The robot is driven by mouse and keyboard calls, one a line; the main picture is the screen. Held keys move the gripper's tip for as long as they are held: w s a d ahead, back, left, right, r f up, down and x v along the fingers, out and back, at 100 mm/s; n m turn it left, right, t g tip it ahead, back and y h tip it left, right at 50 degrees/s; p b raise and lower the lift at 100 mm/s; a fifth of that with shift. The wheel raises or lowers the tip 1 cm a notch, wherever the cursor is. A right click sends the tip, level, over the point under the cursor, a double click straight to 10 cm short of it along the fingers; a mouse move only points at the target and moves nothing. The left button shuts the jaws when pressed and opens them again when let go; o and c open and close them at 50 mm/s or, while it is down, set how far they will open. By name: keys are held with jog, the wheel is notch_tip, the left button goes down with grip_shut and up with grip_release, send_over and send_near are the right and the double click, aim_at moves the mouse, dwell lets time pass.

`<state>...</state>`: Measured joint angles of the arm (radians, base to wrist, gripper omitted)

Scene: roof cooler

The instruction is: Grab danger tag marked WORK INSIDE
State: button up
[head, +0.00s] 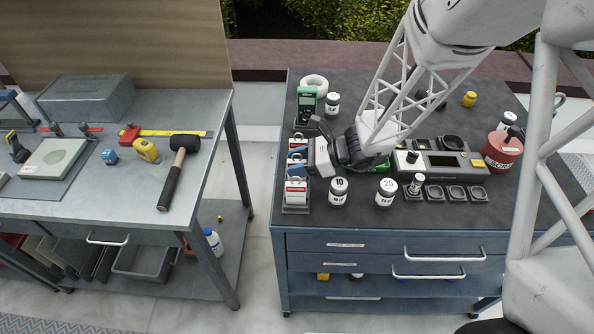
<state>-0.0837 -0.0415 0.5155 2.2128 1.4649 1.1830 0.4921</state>
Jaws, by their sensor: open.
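A small grey rack (297,209) stands at the left side of the right-hand bench. Several small tags or lock-like pieces in white, red and blue sit in it. The front piece (296,194) is red and white, with blue-and-white ones behind it. Their print is too small to read, so I cannot tell which is marked WORK INSIDE. My gripper (313,156) is just right of the rack, seen from behind and the side, and appears empty. It is open, though its fingertips are hard to make out. It partly hides the rack's right side.
Two numbered white jars (338,191) (384,194) stand close to my gripper's near side. A green meter (307,104) and a white roll (314,84) are behind the rack. A grey instrument (440,164) and a red canister (502,150) stand to the right. Another bench (110,205) holds a mallet (178,170).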

dwell(0.3)
grip_shut()
jog(key=shift+r, duration=0.1)
jog(key=shift+r, duration=4.9)
